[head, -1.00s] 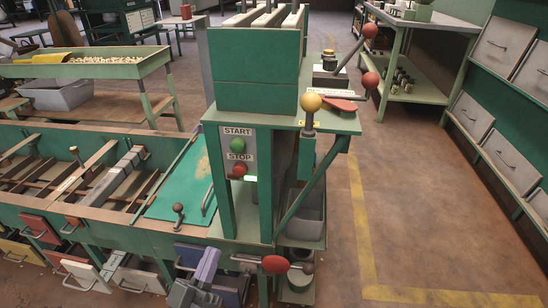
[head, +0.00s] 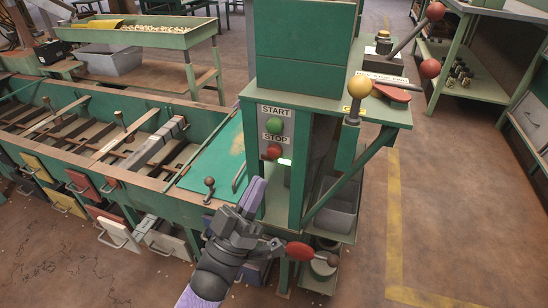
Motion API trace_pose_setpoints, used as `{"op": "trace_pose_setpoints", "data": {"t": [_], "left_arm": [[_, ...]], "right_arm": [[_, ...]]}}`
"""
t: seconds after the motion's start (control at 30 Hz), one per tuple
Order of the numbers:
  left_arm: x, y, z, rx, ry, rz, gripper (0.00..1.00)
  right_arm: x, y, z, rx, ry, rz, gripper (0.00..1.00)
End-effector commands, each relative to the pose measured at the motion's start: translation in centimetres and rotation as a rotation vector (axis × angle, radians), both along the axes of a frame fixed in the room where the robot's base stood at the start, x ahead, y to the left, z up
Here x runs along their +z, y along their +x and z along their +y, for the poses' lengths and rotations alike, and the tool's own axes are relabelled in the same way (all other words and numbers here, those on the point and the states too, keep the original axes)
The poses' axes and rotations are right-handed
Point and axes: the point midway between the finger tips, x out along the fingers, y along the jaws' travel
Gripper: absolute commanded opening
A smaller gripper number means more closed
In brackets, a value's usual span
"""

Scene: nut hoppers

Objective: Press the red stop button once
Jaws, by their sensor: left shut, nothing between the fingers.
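The red stop button (head: 273,151) sits on a grey panel (head: 277,131) on the green machine, just under the word STOP. The green start button (head: 275,128) is above it. My left gripper (head: 256,183) is shut and empty, with purple fingers pointing up. In the picture its fingertips are a little below and left of the red button, apart from it. My right gripper is not in view.
A red-handled lever (head: 300,250) sticks out beside my left gripper. A yellow-knobbed lever (head: 359,88) stands on the shelf to the right. A green lid (head: 212,160) with a knob lies left of the panel. Open floor is at right.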

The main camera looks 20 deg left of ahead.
Motion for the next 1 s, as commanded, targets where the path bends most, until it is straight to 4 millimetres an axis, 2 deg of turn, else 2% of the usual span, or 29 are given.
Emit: {"op": "trace_pose_setpoints", "data": {"t": [0.03, 0.2, 0.4, 1.0], "left_arm": [[-0.5, 0.8, 0.0, 0.000, -0.001, 0.002, 0.00], [-0.4, 3.0, -0.1, 0.000, -0.001, 0.002, 0.00], [-0.1, 4.4, -0.2, -0.001, 0.000, 0.001, 0.00], [0.0, 4.6, -0.2, 0.001, 0.000, 0.001, 0.00]], "right_arm": [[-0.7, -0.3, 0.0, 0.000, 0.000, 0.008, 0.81], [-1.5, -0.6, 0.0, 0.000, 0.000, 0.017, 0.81], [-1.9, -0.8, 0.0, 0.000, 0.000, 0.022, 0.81], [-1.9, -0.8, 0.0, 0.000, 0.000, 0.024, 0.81]]}}
